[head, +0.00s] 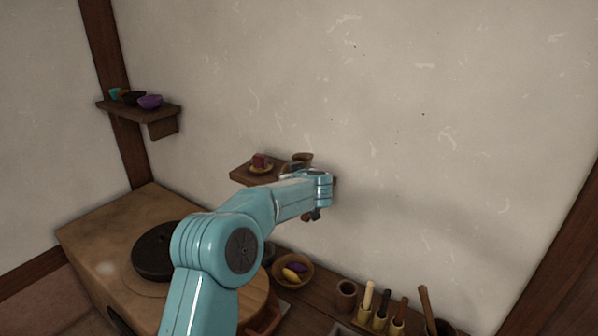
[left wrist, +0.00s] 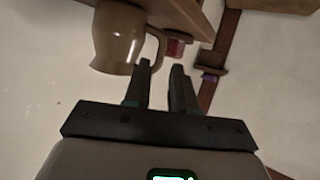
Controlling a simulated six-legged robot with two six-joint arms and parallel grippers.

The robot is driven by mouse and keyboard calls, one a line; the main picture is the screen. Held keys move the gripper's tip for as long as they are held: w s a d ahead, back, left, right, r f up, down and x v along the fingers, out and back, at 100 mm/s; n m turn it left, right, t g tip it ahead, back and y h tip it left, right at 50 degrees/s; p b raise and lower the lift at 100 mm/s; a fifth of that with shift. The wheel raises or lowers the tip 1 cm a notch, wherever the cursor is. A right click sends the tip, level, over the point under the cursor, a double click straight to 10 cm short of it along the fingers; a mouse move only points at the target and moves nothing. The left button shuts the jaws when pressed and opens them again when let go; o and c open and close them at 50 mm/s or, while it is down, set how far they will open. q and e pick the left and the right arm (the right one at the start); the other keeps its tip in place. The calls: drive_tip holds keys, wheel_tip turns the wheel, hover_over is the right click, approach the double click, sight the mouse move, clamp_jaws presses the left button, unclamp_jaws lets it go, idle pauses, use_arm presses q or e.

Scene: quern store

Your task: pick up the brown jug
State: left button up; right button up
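The brown jug (left wrist: 118,38) fills the upper left of the left wrist view, its handle facing my left gripper (left wrist: 161,64). The two dark fingers are apart, with the handle just ahead of and between their tips; I cannot tell whether they touch it. In the head view the jug's rim (head: 303,156) shows on the wall shelf (head: 241,174) behind my left forearm; its lower part is hidden. My left gripper is mostly hidden there by the wrist. My right gripper is not in view.
A red block (head: 259,160) sits on a small dish on the same shelf, left of the jug. Another shelf (head: 165,112) with bowls is at upper left. Below stand a dark quern stone (head: 154,254), a fruit bowl (head: 296,284) and a brown cup (head: 346,294). The wall is close behind.

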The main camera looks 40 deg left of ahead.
use_arm(q)
drive_tip(key=p+x, duration=0.1)
drive_tip(key=x, duration=0.4)
drive_tip(key=shift+s+f, duration=0.1)
drive_tip(key=shift+s+d, duration=0.1)
drive_tip(key=shift+d, duration=0.2)
drive_tip(key=c, duration=0.4)
drive_tip(key=shift+a, duration=0.15)
clamp_jaws()
drive_tip(key=shift+r, duration=0.25)
